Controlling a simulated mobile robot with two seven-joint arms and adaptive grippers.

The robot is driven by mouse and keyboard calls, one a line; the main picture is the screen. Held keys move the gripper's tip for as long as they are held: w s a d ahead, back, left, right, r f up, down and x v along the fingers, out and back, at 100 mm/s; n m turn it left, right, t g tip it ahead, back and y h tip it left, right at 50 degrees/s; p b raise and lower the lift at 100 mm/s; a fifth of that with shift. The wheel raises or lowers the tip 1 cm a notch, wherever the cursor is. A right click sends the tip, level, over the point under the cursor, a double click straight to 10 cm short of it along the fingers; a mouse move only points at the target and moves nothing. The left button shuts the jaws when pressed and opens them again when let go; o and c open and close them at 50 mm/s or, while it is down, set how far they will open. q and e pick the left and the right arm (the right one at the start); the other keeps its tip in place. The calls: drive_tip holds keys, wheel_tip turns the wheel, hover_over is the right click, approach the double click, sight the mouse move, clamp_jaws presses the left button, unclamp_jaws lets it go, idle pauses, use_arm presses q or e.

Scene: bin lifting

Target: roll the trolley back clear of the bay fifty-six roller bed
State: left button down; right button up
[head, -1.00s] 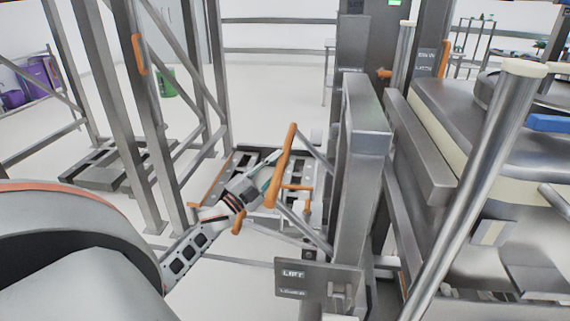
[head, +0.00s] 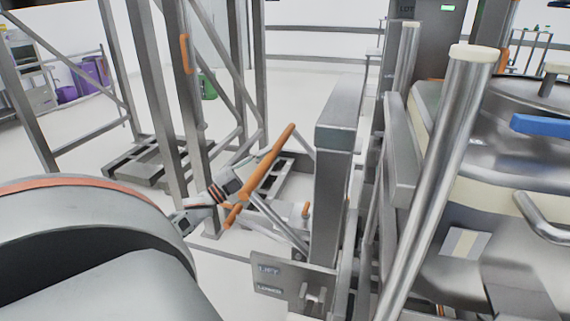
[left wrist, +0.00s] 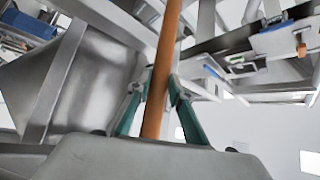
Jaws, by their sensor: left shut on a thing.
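The trolley shows as a thick grey steel mast (head: 335,190) with a long orange handle bar (head: 262,172) slanting out on its left side. A panel marked LIFT and LOWER (head: 290,285) sits low at its front. I cannot make out the roller bed of bay fifty-six. My right gripper is not in view.
A large steel vessel (head: 500,160) with a blue handle (head: 540,125) stands close on the right, behind a shiny slanting post (head: 440,180). Grey rack frames (head: 160,90) stand at the left.

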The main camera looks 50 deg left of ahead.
use_arm(q)
drive_tip(key=s+a+r+b, duration=0.1)
drive_tip(key=s+a, duration=0.4)
drive_tip(key=a, duration=0.4)
drive_tip(key=shift+s+r+t+y+b, duration=0.2)
drive_tip(key=shift+r+t+y+b, duration=0.1)
drive_tip(key=shift+r+b, duration=0.05)
drive_tip(key=shift+d, duration=0.1)
drive_tip(key=shift+w+d+f, duration=0.2)
drive_tip(key=shift+d+f, duration=0.05)
drive_tip(key=c, duration=2)
unclamp_jaws()
drive_tip(key=shift+w+d, duration=0.1)
drive_tip(key=shift+d, duration=0.05)
drive_tip(key=shift+o, duration=0.9)
drive_tip(key=shift+w+d, duration=0.25)
drive_tip(key=shift+w, duration=0.1)
drive_tip(key=v, duration=1.2)
drive_tip(key=shift+s+a, duration=0.2)
drive_tip(key=shift+a, duration=0.05)
